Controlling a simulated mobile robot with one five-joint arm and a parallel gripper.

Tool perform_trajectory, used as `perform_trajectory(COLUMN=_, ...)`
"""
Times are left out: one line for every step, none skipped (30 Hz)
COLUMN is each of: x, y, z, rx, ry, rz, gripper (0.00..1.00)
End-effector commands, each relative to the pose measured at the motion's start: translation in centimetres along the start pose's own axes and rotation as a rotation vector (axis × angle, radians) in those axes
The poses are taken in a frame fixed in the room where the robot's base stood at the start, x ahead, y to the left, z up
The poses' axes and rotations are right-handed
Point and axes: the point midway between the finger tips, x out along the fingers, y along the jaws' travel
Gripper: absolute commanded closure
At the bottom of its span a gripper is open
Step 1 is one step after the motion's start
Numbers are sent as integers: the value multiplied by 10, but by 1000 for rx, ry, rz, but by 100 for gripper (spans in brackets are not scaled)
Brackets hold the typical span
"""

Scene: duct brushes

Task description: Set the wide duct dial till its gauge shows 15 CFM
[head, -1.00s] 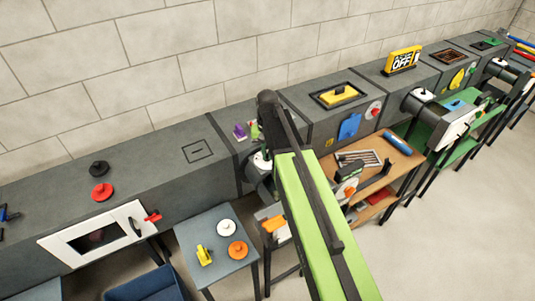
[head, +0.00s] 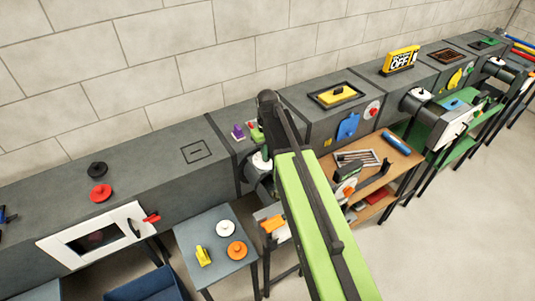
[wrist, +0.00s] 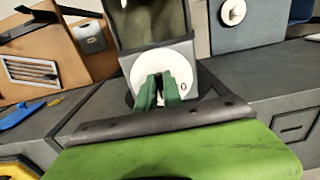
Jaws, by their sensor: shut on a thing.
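The wide duct dial is a round white disc (wrist: 150,66) on the end of a grey duct fitting (wrist: 155,20). My gripper (wrist: 163,90) has its two green fingers close together over the middle of the disc. They are shut on its handle, which the fingers hide. A small dark mark like a 0 shows on the disc right of the fingers. In the head view the white dial (head: 261,161) shows partly beside my arm; the fingertips are hard to make out there. I cannot read a gauge value in either view.
A small grey table (head: 222,263) holds a white knob (head: 226,228), an orange knob (head: 237,250) and a yellow piece (head: 203,256). A purple piece (head: 238,132) sits on the duct top near the dial. A wooden bench (head: 395,163) stands to the right.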

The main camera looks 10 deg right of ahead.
Motion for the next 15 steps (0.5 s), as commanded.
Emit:
perform_trajectory(x=0, y=0, z=0, rx=-3, ry=0, rz=1, gripper=100)
perform_trajectory(x=0, y=0, z=0, rx=-4, ry=0, rz=1, gripper=100)
perform_trajectory(x=0, y=0, z=0, rx=-5, ry=0, rz=1, gripper=100)
perform_trajectory(x=0, y=0, z=0, rx=-6, ry=0, rz=1, gripper=100)
perform_trajectory(x=0, y=0, z=0, rx=-6, ry=-1, rz=1, gripper=100)
perform_trajectory(x=0, y=0, z=0, rx=-6, ry=-1, rz=1, gripper=100)
perform_trajectory(x=0, y=0, z=0, rx=-6, ry=-1, rz=1, gripper=100)
perform_trajectory(x=0, y=0, z=0, rx=-6, ry=-1, rz=1, gripper=100)
perform_trajectory(x=0, y=0, z=0, rx=-6, ry=-1, rz=1, gripper=100)
perform_trajectory(x=0, y=0, z=0, rx=-6, ry=-1, rz=1, gripper=100)
perform_trajectory(x=0, y=0, z=0, rx=-6, ry=-1, rz=1, gripper=100)
perform_trajectory(x=0, y=0, z=0, rx=-6, ry=-1, rz=1, gripper=87)
perform_trajectory(x=0, y=0, z=0, rx=-6, ry=-1, rz=1, gripper=83)
perform_trajectory(x=0, y=0, z=0, rx=-6, ry=-1, rz=1, gripper=79)
perform_trajectory(x=0, y=0, z=0, rx=-6, ry=-1, rz=1, gripper=73)
